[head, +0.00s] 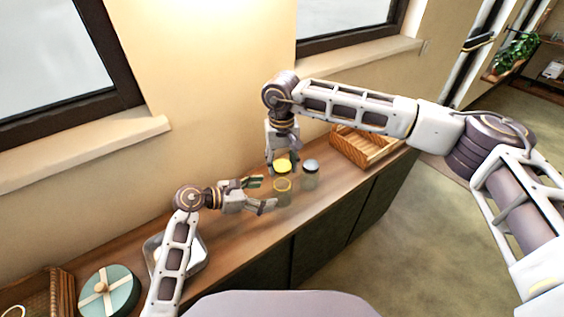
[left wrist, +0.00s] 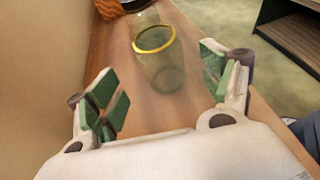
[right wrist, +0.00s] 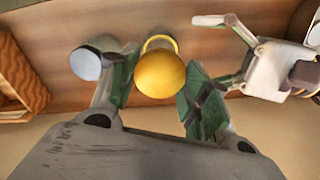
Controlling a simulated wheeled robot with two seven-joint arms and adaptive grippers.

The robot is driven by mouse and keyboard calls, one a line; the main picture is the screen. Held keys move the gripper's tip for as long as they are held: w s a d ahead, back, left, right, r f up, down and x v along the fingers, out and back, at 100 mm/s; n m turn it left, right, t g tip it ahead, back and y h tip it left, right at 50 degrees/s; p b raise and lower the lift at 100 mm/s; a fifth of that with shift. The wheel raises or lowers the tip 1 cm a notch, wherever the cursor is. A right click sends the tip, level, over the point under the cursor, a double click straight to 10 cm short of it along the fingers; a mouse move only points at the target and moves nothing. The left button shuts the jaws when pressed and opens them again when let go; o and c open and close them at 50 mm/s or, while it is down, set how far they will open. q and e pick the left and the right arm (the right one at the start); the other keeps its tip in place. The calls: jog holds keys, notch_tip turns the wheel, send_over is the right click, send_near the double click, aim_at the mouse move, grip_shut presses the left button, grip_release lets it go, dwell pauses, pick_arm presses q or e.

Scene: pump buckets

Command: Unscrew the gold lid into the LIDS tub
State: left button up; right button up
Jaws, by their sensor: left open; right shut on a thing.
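The gold lid (head: 283,164) is off its jar. My right gripper (right wrist: 155,85) is shut on it and holds it above and just behind the open jar in the head view. The clear glass jar (head: 283,197) stands upright on the counter with a gold rim (left wrist: 153,39) and an open mouth. My left gripper (head: 262,194) is open, with its fingers spread in front of the jar in the left wrist view; it appears not to touch it. A grey metal tub (head: 196,262) lies partly behind my left arm; no LIDS label is readable.
A second jar with a blue-grey lid (head: 310,165) stands close to the right. A slatted wooden crate (head: 362,150) is beyond it. A round teal box with a cream ribbon (head: 108,290) and a wicker basket (head: 38,292) are at near left. A wall borders the wooden counter (head: 240,240).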

pick_arm(q)
jog(key=shift+v, duration=2.4)
jog(key=shift+s+f, duration=0.1)
jog(key=shift+s, duration=0.05)
